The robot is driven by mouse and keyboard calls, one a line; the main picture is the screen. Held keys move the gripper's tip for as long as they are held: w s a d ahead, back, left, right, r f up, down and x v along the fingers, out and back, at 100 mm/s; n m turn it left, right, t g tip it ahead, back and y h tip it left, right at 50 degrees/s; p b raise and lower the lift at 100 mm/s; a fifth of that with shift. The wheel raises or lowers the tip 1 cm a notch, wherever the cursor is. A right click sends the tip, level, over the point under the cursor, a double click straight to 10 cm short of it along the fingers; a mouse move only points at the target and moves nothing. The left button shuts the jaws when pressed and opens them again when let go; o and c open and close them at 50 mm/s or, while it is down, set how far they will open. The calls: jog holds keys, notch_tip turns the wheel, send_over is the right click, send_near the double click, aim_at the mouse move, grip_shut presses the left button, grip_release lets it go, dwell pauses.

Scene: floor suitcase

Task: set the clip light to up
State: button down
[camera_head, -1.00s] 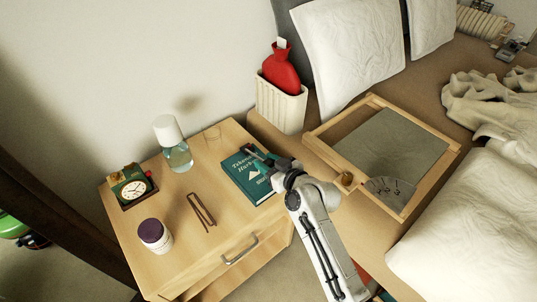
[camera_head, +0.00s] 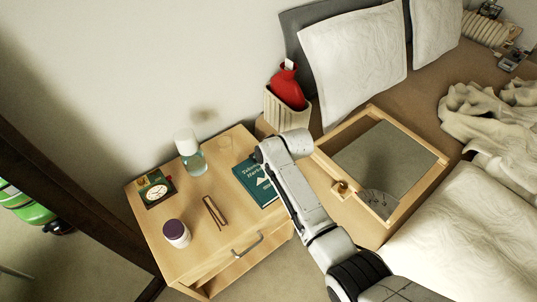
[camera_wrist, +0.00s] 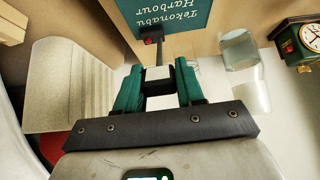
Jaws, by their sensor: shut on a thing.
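The head shows in front of the green book (camera_wrist: 185,12). I cannot tell which way the light is set. In the head view my arm hides the gripper and the light, beside the book (camera_head: 256,181) on the nightstand (camera_head: 185,239).
The nightstand carries a clock (camera_head: 156,189), a bottle with white cap (camera_head: 191,153), a purple-lidded jar (camera_head: 176,233) and a brown thin frame (camera_head: 213,212). A ribbed bin (camera_head: 287,112) with a red hot-water bottle (camera_head: 286,88) stands behind.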

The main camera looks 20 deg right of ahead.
jog(key=shift+w+a+r+g, duration=0.2)
jog(key=shift+w+r+g, duration=0.25)
jog(key=shift+w+g, duration=0.2)
jog(key=shift+w, duration=0.1)
jog(key=c, duration=0.8)
grip_release()
jog(key=shift+o, duration=0.2)
jog(key=p+v, duration=0.2)
jog(key=v, duration=0.8)
jog(key=shift+s+r, duration=0.25)
jog(key=shift+r, duration=0.05)
